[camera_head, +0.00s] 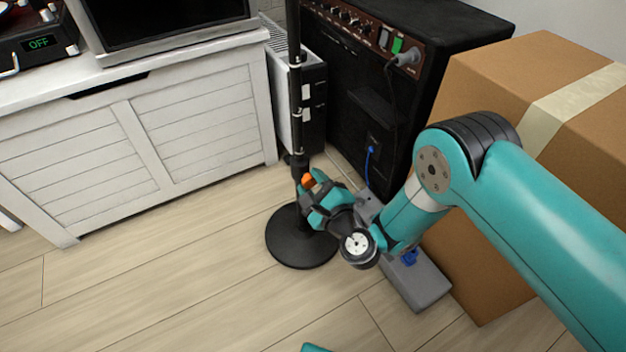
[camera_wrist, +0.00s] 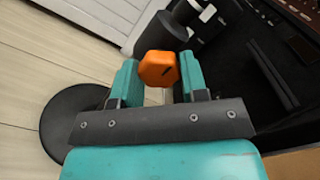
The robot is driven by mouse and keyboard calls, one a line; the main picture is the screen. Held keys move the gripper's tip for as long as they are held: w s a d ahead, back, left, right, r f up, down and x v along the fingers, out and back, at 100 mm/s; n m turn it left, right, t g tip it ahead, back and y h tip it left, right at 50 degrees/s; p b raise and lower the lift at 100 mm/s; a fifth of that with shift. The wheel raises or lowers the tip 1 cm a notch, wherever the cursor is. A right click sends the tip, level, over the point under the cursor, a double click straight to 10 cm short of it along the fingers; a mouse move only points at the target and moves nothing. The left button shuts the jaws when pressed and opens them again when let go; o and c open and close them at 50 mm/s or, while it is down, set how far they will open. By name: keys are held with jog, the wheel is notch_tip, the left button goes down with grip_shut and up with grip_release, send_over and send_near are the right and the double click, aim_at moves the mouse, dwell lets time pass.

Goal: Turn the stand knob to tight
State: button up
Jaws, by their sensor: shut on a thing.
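The orange stand knob (camera_wrist: 158,68) sits between the two teal fingers of my gripper (camera_wrist: 152,80) in the wrist view. A dark line marks its face, running at a slant. In the head view the knob (camera_head: 308,181) shows as a small orange patch at the tip of my gripper (camera_head: 313,188). My gripper is shut on the knob. The black stand (camera_head: 294,90) is upright on its round base (camera_head: 289,247), and the knob is low on its pole. I cannot read any tight or loose marking.
A black amplifier (camera_head: 345,85) stands behind the stand, with a cardboard box (camera_head: 500,95) at the right. A white cabinet (camera_head: 190,115) is at the left. A grey pedal (camera_head: 418,284) with blue plugs lies on the floor right of the base. The floor at front left is clear.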

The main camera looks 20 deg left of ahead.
jog(key=shift+m, duration=0.4)
jog(key=o, duration=0.9)
jog(key=shift+o, duration=0.2)
jog(key=shift+r+p, duration=0.1)
jog(key=shift+p, duration=0.4)
